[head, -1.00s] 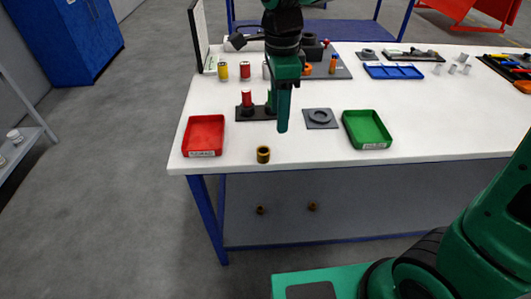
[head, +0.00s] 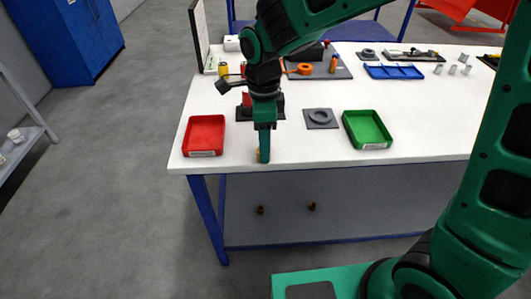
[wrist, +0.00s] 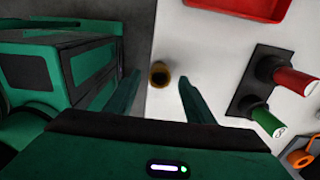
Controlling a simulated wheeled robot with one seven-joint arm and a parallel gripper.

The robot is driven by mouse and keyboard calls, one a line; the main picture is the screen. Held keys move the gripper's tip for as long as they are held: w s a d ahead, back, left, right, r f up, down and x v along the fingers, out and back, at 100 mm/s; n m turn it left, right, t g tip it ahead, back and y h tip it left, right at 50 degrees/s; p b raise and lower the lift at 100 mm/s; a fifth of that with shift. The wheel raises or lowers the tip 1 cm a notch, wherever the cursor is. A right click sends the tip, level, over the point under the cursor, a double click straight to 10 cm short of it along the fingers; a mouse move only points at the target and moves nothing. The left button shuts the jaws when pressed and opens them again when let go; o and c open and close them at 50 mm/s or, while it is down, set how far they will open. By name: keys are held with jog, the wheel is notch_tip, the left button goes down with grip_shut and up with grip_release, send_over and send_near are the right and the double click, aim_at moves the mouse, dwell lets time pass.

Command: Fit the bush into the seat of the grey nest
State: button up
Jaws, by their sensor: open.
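The bush, a small brass-coloured ring, stands near the table's front edge. In the head view only a sliver of the bush (head: 258,155) shows beside my finger. In the wrist view the bush (wrist: 159,83) shows whole with its dark bore, between the fingertips and slightly beyond them. My gripper (head: 264,160) is open and points down at the bush; the wrist view shows my gripper (wrist: 159,78) with a finger on each side and a gap to each. The grey nest (head: 320,118), a square plate with a raised round seat, lies empty to the right, farther back.
A red tray (head: 204,136) lies left of my gripper and a green tray (head: 367,129) right of the nest. A dark stand with red and green posts (wrist: 257,94) is close behind my gripper. The table between bush and nest is clear. Two brown rings (head: 311,206) lie on the shelf below.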

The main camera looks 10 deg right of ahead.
jog(key=shift+f, duration=0.95)
jog(key=c, duration=1.2)
jog(key=shift+c, duration=0.2)
